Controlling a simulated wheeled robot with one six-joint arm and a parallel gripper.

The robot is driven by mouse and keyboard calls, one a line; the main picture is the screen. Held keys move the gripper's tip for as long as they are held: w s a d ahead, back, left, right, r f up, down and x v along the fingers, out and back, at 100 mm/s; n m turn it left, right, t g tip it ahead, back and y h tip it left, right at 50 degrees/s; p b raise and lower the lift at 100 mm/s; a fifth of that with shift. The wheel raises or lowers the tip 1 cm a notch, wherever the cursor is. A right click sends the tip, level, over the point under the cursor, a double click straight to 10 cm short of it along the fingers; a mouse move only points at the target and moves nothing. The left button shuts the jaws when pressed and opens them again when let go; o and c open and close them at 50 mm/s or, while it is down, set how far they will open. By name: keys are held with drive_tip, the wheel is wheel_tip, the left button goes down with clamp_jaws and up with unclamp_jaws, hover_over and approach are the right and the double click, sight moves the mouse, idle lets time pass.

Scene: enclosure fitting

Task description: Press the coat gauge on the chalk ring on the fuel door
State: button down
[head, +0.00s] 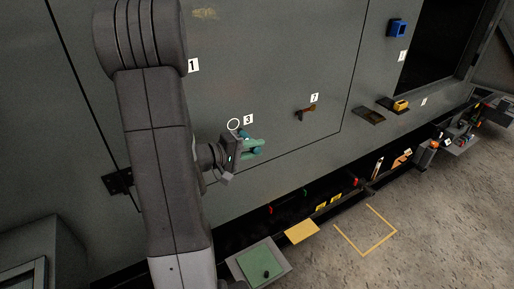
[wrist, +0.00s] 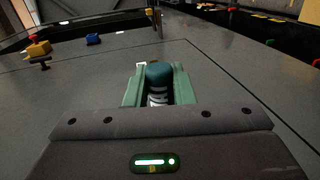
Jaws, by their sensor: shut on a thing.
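My gripper (head: 257,147) has green fingers and is shut on a teal, rounded coat gauge (wrist: 159,76) with pale bands on its lower part. In the wrist view the gauge sits between both fingers (wrist: 158,88). The chalk ring (head: 234,125) is a thin white circle on the large grey panel (head: 285,75), beside a label marked 3. In the head view the gripper shows just below and right of the ring. The gap between gauge and panel cannot be judged. The ring is not seen in the wrist view.
A small brown-red handle (head: 306,112) is by label 7. A blue block (head: 397,28) and a yellow part (head: 400,105) are farther right. A green mat (head: 262,265) and yellow plate (head: 301,231) lie below. Floor with yellow corner marks is open at lower right.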

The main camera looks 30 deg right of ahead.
sight(246, 137)
drive_tip(key=w+p, duration=0.2)
drive_tip(key=w, duration=0.1)
drive_tip(key=shift+w+a+r, duration=0.1)
drive_tip(key=shift+a, duration=0.05)
drive_tip(key=shift+w+f+b, duration=0.25)
drive_tip(key=shift+b, duration=0.1)
drive_tip(key=shift+w+r, duration=0.1)
drive_tip(key=shift+w, duration=0.15)
drive_tip(key=shift+b, duration=1.4)
drive_tip(key=shift+w+a+r+b, duration=0.15)
drive_tip(key=shift+w+b, duration=0.1)
drive_tip(key=shift+b, duration=0.4)
idle(2.7)
drive_tip(key=shift+s, duration=0.1)
drive_tip(key=shift+s+f+b, duration=0.2)
drive_tip(key=shift+s+b, duration=0.3)
drive_tip(key=shift+b, duration=0.1)
drive_tip(key=shift+s+d+r+b, duration=0.1)
drive_tip(key=shift+s+d+b, duration=0.1)
drive_tip(key=shift+s+b, duration=1)
drive_tip(key=shift+s+d+b, duration=0.15)
drive_tip(key=shift+s+b, duration=0.35)
drive_tip(key=shift+s, duration=1.25)
